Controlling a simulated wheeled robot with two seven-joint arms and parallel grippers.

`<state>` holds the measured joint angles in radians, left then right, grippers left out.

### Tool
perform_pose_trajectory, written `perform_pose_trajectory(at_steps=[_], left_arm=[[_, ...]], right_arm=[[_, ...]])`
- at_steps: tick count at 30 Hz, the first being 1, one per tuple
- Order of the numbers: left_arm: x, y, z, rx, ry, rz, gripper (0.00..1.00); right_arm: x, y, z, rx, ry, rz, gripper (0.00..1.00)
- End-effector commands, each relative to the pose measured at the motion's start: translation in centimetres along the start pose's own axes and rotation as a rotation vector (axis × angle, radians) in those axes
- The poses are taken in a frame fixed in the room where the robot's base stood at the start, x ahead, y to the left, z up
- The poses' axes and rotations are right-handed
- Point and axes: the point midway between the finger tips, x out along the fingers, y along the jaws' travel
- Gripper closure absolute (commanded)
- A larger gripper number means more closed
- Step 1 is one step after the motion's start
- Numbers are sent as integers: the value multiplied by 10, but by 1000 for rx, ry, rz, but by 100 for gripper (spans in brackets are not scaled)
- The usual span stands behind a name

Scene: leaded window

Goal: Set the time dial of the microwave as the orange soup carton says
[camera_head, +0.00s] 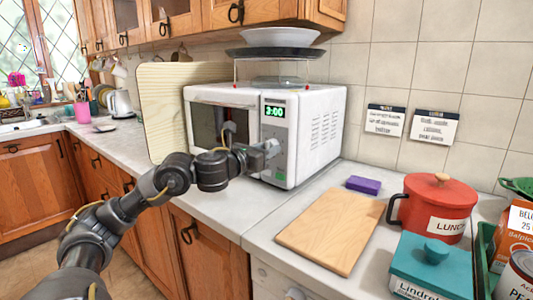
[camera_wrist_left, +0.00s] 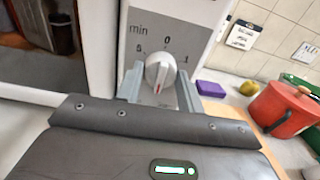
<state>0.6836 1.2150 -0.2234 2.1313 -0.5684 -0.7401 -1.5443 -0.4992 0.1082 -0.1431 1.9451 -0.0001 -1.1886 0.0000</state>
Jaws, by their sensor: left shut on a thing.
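The white microwave (camera_head: 300,120) stands on the counter, its green display reading 3:00. My left gripper (camera_head: 268,152) is at its control panel and covers the dial in the head view. In the left wrist view the white time dial (camera_wrist_left: 160,72) sits between my left gripper's fingers (camera_wrist_left: 159,88), which are shut on it. The dial's red mark is at its lower side. "min", 0 above and 1 to the right show around it; the lower numbers are hidden. An orange carton (camera_head: 514,232) is at the right edge, partly cut off, its print only partly readable. My right gripper is out of view.
A wooden board (camera_head: 330,228), a purple sponge (camera_head: 363,185), a red pot (camera_head: 438,205) and a teal box (camera_head: 432,268) stand right of the microwave. A green crate (camera_head: 484,250) is at the right edge. Two notes (camera_head: 385,119) hang on the tiles.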

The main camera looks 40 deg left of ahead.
Motion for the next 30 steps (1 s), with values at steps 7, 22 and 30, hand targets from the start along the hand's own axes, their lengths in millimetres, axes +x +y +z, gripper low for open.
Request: perform_pose_trajectory(at_steps=[7,22,30], left_arm=[[0,0,-1,12,3,0,86],[0,0,-1,10,2,-1,41],[-5,1,-1,11,1,2,41]], right_arm=[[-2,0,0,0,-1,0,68],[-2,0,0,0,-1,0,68],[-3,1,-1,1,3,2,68]])
